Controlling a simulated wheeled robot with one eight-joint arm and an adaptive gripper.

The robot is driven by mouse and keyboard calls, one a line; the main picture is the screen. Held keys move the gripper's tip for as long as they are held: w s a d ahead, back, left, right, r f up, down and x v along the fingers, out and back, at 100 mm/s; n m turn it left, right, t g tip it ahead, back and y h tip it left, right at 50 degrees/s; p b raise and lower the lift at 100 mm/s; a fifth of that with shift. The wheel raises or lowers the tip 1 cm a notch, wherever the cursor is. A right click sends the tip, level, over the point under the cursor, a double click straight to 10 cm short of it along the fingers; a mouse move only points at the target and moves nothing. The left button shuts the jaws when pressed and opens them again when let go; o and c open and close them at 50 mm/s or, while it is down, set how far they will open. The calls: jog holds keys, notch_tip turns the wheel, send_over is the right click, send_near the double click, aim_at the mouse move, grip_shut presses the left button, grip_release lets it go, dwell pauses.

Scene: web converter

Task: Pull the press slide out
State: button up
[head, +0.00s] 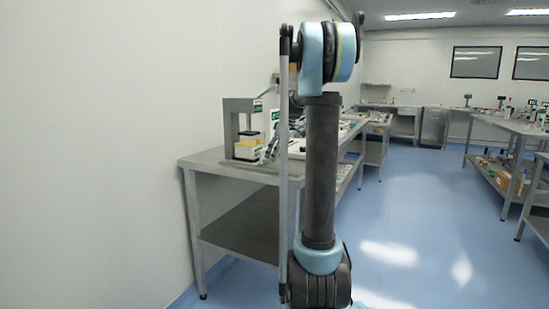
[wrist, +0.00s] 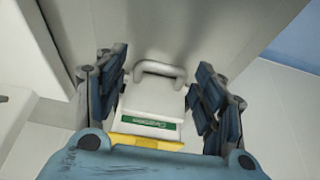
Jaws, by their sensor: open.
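The press (head: 237,105) is a grey frame on the near end of a metal bench, in the left half of the head view. Its white slide with a yellow top (head: 248,149) shows low at its front. In the wrist view the white slide (wrist: 150,103) has a grey handle (wrist: 160,69) at its far end, plus a green label and a yellow strip. My gripper (wrist: 158,87) is open, with dark blue fingers on the left and right of the slide and handle. I see no clear contact. In the head view my gripper cannot be made out.
The metal bench (head: 222,164) stands along the white wall, with a lower shelf (head: 240,226). More equipment lies behind my arm, partly hidden. Another bench (head: 507,127) stands at the right. The blue floor (head: 420,195) between them is clear.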

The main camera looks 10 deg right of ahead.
jog(key=shift+a+f, duration=0.1)
jog(key=shift+f, duration=0.35)
jog(key=shift+r, duration=0.15)
grip_shut()
